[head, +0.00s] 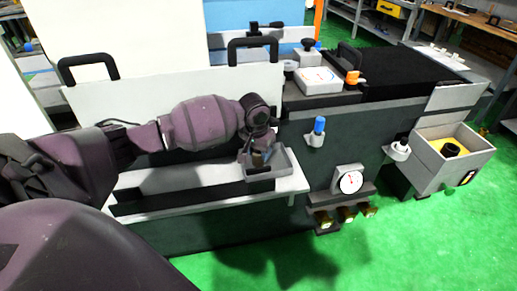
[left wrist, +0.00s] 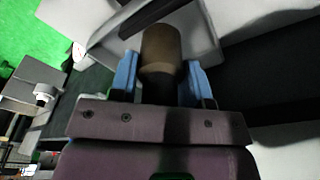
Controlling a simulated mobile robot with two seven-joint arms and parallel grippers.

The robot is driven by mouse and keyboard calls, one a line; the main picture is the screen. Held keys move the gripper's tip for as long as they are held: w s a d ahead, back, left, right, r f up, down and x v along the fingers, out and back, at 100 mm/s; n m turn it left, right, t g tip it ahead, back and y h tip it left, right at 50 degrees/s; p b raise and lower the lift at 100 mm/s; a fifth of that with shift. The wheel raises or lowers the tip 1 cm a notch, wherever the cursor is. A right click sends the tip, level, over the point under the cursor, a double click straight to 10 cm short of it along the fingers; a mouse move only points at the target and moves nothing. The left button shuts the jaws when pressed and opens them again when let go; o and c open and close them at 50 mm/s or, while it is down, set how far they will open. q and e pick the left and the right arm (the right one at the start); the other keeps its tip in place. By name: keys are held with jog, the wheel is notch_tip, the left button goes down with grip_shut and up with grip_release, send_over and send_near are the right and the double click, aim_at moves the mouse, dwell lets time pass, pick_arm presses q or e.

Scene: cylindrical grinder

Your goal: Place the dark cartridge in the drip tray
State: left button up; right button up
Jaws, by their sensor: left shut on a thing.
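My left gripper (head: 262,150) is shut on the dark cartridge, a brownish cylinder with a black narrower part. In the left wrist view the cartridge (left wrist: 161,50) sits between the blue fingers (left wrist: 160,82), its brown end pointing away from the palm. The drip tray (head: 287,166) is a small grey open box on the machine's front ledge. The gripper and cartridge are over the tray, and its grey wall shows around the cartridge in the left wrist view (left wrist: 207,38). I cannot tell whether the cartridge touches the tray floor. My right gripper is not in view.
A blue-topped item (head: 319,126) stands in a holder right of the tray, and a white holder (head: 398,150) is further right. A dial gauge (head: 350,182) sits below. A grey bin (head: 465,160) with a yellow inside holds a black round piece. Green floor is clear in front.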

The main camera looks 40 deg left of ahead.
aim_at(256, 154)
pick_arm(q)
jog(key=o, duration=1.1)
jog(key=shift+r, duration=0.5)
jog(key=r, duration=0.3)
jog(key=r+p, duration=0.1)
jog(key=r, duration=0.1)
jog(key=shift+s+r, duration=0.1)
jog(key=shift+s, duration=0.2)
jog(key=r, duration=0.2)
jog(key=r+p, duration=0.1)
jog(key=r, duration=0.1)
jog(key=s+r+p, duration=0.1)
jog(key=r, duration=0.1)
jog(key=shift+s+d+r, duration=0.1)
jog(key=shift+d+r, duration=0.05)
jog(key=shift+r, duration=0.25)
